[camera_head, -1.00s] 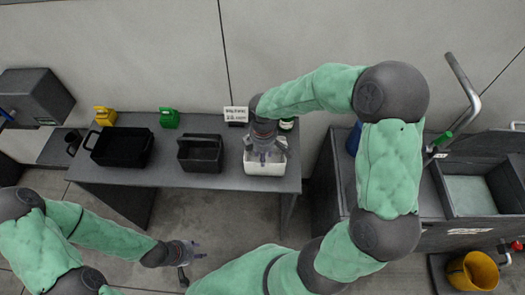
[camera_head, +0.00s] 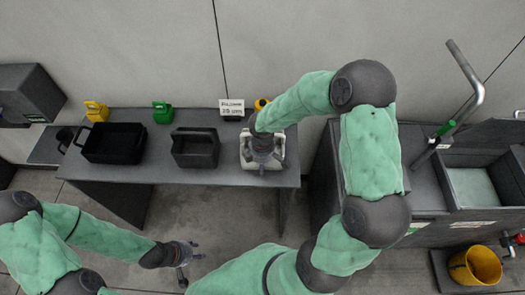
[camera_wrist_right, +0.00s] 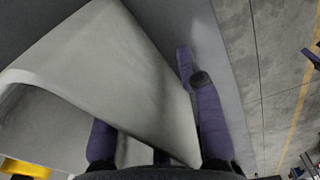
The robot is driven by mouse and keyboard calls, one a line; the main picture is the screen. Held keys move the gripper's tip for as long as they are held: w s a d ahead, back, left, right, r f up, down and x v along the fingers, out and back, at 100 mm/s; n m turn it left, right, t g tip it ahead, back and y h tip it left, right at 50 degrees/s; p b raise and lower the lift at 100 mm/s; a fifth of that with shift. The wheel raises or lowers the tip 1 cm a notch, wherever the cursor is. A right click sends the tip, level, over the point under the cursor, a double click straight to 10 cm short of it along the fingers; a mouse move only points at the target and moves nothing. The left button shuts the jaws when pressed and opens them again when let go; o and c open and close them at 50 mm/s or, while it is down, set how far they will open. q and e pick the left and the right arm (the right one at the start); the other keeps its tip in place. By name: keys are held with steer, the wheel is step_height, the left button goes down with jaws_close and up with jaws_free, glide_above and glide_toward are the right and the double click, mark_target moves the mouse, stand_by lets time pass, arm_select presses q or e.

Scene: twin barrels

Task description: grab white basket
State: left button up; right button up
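The white basket (camera_head: 247,160) sits at the right end of the dark table, mostly covered by my right gripper and forearm in the head view. My right gripper (camera_head: 263,160) points down over it. In the right wrist view a pale panel of the basket (camera_wrist_right: 100,75) lies between the purple fingers, which are spread apart; one finger runs partly behind the panel, and contact is unclear. My left gripper (camera_head: 192,262) is open and empty, low in front of the table over the floor.
A black basket (camera_head: 210,150) and a larger black crate (camera_head: 113,158) stand left on the table (camera_head: 160,172). Yellow (camera_head: 96,111) and green (camera_head: 163,112) containers and a white sign (camera_head: 231,106) stand behind. A sink unit (camera_head: 440,175) and yellow bucket (camera_head: 475,266) are at right.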

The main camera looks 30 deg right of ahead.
steer(key=shift+r, duration=0.1)
steer(key=shift+c, duration=0.3)
jaws_close()
